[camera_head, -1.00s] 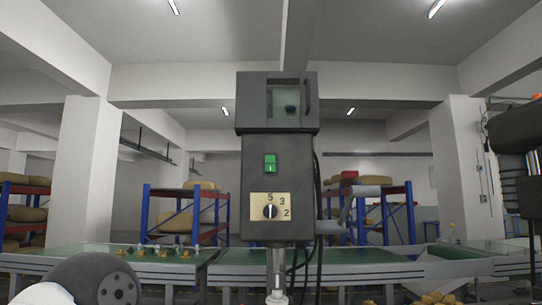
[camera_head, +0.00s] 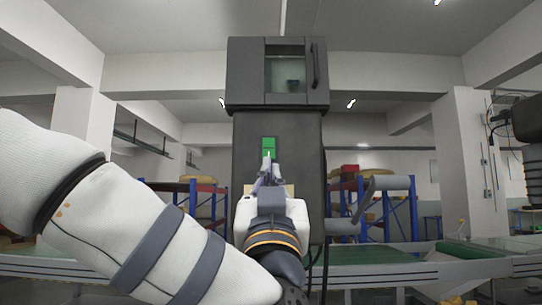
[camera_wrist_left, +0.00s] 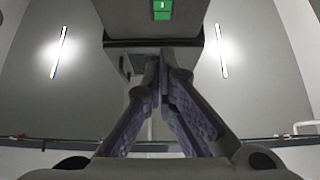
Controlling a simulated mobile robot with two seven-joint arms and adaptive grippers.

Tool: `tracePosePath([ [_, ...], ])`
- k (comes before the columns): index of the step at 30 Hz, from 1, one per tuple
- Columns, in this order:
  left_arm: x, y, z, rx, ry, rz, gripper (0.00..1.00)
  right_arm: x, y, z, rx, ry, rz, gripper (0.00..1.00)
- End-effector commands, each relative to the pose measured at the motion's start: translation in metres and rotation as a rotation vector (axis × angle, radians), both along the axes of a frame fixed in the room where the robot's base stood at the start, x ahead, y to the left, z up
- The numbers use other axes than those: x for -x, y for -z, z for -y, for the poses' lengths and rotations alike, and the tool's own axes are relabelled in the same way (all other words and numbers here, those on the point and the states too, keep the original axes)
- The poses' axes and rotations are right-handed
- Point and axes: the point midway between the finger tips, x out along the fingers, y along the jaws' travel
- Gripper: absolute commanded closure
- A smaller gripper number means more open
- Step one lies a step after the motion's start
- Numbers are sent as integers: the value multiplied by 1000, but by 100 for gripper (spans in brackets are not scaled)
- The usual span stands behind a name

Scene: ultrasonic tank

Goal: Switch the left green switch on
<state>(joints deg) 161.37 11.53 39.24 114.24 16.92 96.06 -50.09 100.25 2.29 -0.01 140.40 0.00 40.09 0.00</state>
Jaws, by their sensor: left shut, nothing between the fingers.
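The green switch (camera_head: 268,142) is a small upright rectangle on the front of the dark grey machine body (camera_head: 240,135). It also shows at the top of the left wrist view (camera_wrist_left: 162,12). My left gripper (camera_head: 267,158) points up and forward at the machine, its fingertips at the lower edge of the switch in the head view. Its fingers (camera_wrist_left: 158,60) are shut with nothing between them. In the wrist view the switch lies beyond the fingertips; I cannot tell whether they touch the machine. My right gripper is not in view.
My left gripper and wrist hide most of the yellow dial plate (camera_head: 289,189) below the switch. A dark cabinet with a window and handle (camera_head: 315,65) tops the machine. A green conveyor (camera_head: 375,255) runs behind. Blue-framed shelves (camera_head: 388,210) stand farther back.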

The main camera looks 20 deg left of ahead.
Motion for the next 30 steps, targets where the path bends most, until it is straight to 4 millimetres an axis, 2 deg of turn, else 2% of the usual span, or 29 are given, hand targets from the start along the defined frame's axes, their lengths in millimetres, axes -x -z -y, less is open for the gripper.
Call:
tracePosePath([
  [4, -4, -2, -1, 1, 0, -2, 100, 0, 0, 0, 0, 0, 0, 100],
  [7, -15, -11, -5, 2, -1, 0, 100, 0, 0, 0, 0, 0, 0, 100],
  [18, -76, -60, -23, 2, -2, -2, 100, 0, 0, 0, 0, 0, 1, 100],
  [24, -105, -57, -30, -1, 0, -3, 100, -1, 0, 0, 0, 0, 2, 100],
  [30, -114, -56, -33, -1, 2, -2, 100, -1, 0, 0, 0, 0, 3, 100],
])
